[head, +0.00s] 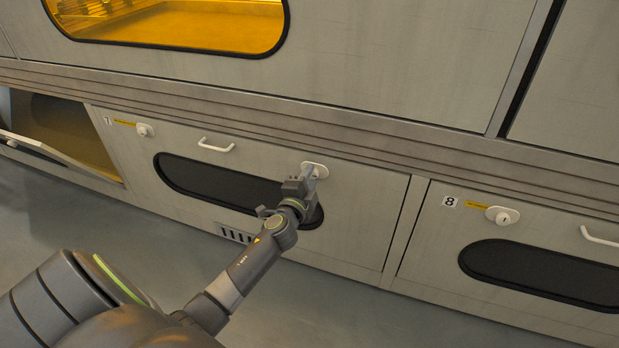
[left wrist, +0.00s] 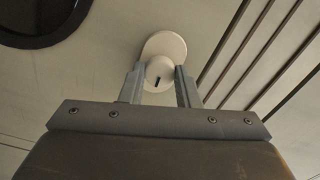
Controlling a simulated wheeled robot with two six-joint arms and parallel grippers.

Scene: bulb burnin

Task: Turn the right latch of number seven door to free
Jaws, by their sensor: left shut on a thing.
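The number seven door (head: 345,228) is a closed pale grey panel with a dark oval window (head: 195,180) and a white bar handle (head: 216,146). Its right latch (head: 318,168) is a white knob on an oval white plate at the door's upper right. In the left wrist view the right latch (left wrist: 160,72) shows a short dark mark on its face. My left gripper (head: 312,176) is shut on the right latch, with one finger on each side of the knob. The left latch (head: 144,130) sits at the door's upper left beside a yellow label. My right gripper is not in view.
Door eight (head: 430,245), closed, stands to the right with its own white latch (head: 502,215) and handle (head: 600,236). At the far left an open compartment (head: 60,135) has its door tilted down. An amber window (head: 180,25) is above. The floor in front is clear.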

